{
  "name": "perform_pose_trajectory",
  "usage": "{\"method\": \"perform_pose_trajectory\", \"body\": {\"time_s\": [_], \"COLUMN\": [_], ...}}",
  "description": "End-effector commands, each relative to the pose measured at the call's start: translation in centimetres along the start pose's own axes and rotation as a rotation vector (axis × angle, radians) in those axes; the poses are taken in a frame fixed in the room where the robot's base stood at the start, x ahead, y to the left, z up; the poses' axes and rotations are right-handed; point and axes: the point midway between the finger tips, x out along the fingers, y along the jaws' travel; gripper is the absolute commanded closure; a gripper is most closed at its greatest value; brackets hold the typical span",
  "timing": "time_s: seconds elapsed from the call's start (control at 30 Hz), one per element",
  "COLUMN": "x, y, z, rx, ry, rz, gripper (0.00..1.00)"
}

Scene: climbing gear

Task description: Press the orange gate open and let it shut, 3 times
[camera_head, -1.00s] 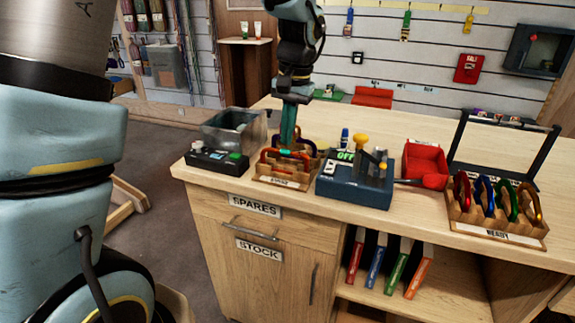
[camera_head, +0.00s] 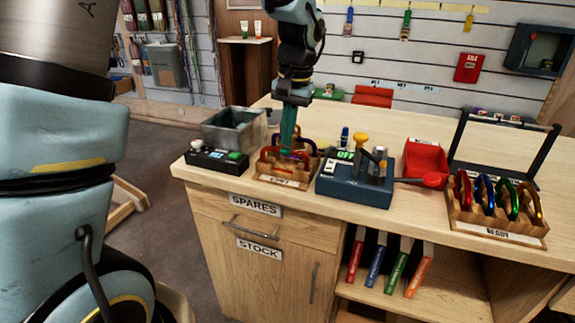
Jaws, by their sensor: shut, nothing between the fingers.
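A small wooden rack (camera_head: 283,182) with a label stands near the front left of the counter. It holds several coloured carabiners (camera_head: 270,153), with red, purple and orange among them. My gripper (camera_head: 289,146) points straight down with its teal fingers shut and empty. Its tips are at the carabiners in the rack and partly cover them. I cannot tell which part is the orange gate, whether it is open or shut, or whether the fingertips touch it.
A black button box (camera_head: 217,159) and grey metal bin (camera_head: 235,130) stand left of the rack. A blue device (camera_head: 354,187) with a yellow knob is close on its right. Further right are a red scoop bin (camera_head: 425,160) and a larger carabiner rack (camera_head: 495,222).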

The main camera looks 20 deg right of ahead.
Motion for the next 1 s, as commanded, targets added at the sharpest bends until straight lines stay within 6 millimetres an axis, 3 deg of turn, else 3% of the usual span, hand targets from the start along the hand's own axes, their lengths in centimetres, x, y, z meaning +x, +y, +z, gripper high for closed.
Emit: {"method": "perform_pose_trajectory", "body": {"time_s": [0.63,1.0], "x": [2.0,-0.3], "y": [0.2,0.0], "z": [0.1,0.0], "rx": [0.000,0.001], "ry": [-0.002,-0.001], "rz": [0.000,0.000], "gripper": [1.00,1.00]}}
